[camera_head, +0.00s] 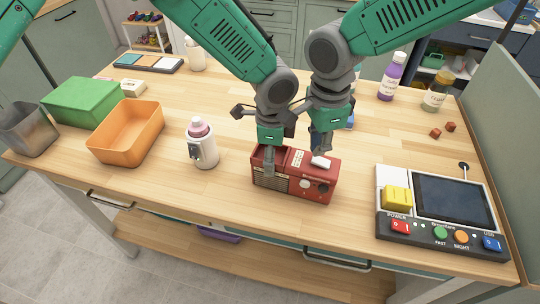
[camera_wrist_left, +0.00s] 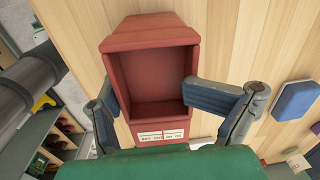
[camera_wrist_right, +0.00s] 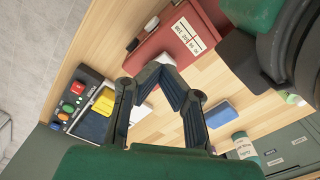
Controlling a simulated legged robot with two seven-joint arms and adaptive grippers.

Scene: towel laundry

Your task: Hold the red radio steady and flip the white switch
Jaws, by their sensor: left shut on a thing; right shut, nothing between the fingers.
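The red radio (camera_head: 293,190) stands upright on the wooden table near its front edge. My left gripper (camera_head: 266,158) comes down on its left part and is shut on it. In the left wrist view its two fingers press on either side of the radio's open-topped recess (camera_wrist_left: 158,88). The white switch (camera_head: 320,161) sits on the radio's top at the right. My right gripper (camera_head: 319,147) is shut and empty just above and behind the switch. In the right wrist view the closed fingertips (camera_wrist_right: 158,68) partly hide the switch; contact cannot be told.
A white bottle with a pink cap (camera_head: 203,155) stands left of the radio. A button console (camera_head: 443,224) lies to the right. An orange bin (camera_head: 116,150) and a green box (camera_head: 82,100) are at the left. A purple bottle (camera_head: 391,80) stands at the back right.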

